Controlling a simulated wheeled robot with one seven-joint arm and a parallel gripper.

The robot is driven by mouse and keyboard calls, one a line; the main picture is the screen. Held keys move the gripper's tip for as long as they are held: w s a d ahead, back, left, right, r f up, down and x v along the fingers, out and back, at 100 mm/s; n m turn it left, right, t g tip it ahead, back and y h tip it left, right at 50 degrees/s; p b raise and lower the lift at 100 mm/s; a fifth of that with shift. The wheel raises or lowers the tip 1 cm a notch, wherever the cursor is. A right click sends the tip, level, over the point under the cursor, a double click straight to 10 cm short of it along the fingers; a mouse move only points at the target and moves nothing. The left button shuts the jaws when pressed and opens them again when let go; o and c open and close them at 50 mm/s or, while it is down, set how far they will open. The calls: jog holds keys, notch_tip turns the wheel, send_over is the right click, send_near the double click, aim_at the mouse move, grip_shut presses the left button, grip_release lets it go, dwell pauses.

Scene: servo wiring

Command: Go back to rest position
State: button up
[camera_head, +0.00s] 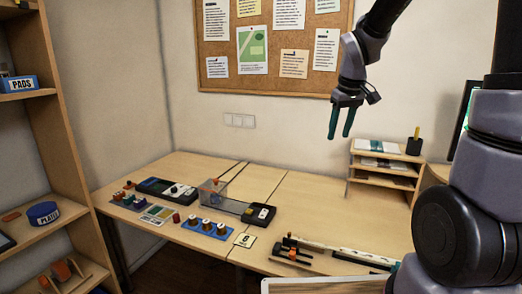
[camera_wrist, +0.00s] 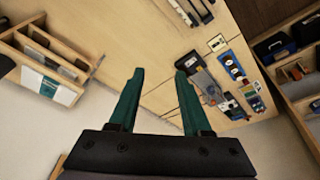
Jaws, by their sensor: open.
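My gripper (camera_head: 342,122) hangs in the air above the table, in front of the wall below the corkboard. Its two teal fingers point down and are apart, with nothing between them. In the wrist view my gripper (camera_wrist: 157,85) also shows its fingers spread and empty, with the table beyond. My arm comes in from the right side of the head view.
The wooden table (camera_head: 285,207) holds a clear box (camera_head: 212,192), a blue tray with spools (camera_head: 206,227) and a long tool rack (camera_head: 335,253). A paper organizer (camera_head: 382,165) stands at the back right. Shelves (camera_head: 62,150) stand at left. The air around my gripper is clear.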

jog(key=s+d+r+m+t, duration=0.1)
jog(key=s+r+m+t, duration=0.1)
jog(key=s+r+m, duration=0.2)
jog(key=s+d+r+m+t+y, duration=0.1)
jog(key=s+r+m+t, duration=0.1)
jog(key=s+r, duration=0.6)
jog(key=s+m, duration=0.1)
jog(key=s, duration=0.4)
jog(key=shift+s+d+m+y, duration=0.2)
jog(key=shift+s+m+y, duration=0.1)
jog(key=shift+m, duration=0.1)
